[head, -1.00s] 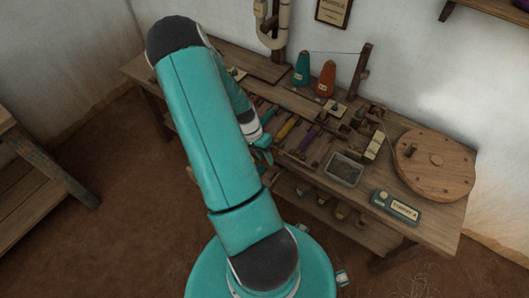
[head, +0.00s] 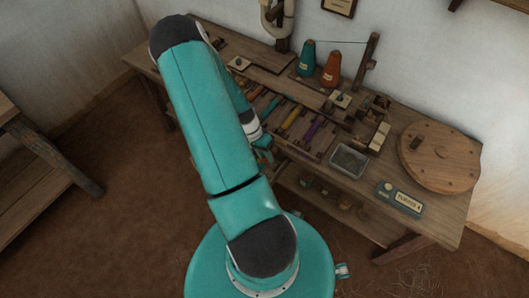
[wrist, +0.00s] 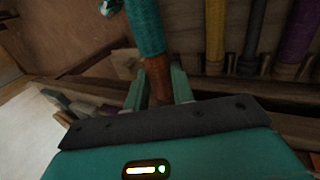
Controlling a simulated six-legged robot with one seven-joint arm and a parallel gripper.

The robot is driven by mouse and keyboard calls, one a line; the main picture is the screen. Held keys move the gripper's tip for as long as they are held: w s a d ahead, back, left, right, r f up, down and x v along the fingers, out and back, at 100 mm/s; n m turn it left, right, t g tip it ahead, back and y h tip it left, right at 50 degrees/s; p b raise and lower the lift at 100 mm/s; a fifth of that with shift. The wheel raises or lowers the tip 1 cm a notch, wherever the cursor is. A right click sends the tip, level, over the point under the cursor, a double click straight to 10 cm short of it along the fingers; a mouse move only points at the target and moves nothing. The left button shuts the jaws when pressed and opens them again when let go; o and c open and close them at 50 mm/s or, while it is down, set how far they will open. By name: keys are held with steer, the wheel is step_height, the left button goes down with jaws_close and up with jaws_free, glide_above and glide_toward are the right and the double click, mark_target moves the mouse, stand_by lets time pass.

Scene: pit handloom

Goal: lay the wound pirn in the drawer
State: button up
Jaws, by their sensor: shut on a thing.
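My gripper (wrist: 157,88) is shut on the brown wooden end of a teal-wound pirn (wrist: 145,27), which points away from the fingers. In the head view my gripper (head: 263,150) is at the front edge of the bench, partly hidden by my arm. The drawer (head: 322,157) looks like the shallow divided section at the bench front. A yellow pirn (wrist: 215,30), a dark pirn (wrist: 254,35) and a purple pirn (wrist: 298,35) lie side by side to the right of the held one. I cannot tell whether the held pirn touches the drawer floor.
A grey metal tray (head: 349,162), a labelled teal box (head: 400,198) and a round wooden disc (head: 440,158) are to the right on the bench. Teal (head: 307,58) and orange (head: 331,69) thread cones stand behind. Open floor lies in front.

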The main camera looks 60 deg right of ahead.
steer(key=shift+f, duration=4.6)
steer(key=o, duration=1.1)
steer(key=shift+c, duration=0.2)
steer(key=shift+w, duration=0.15)
steer(key=shift+c, duration=0.9)
steer(key=shift+o, duration=0.2)
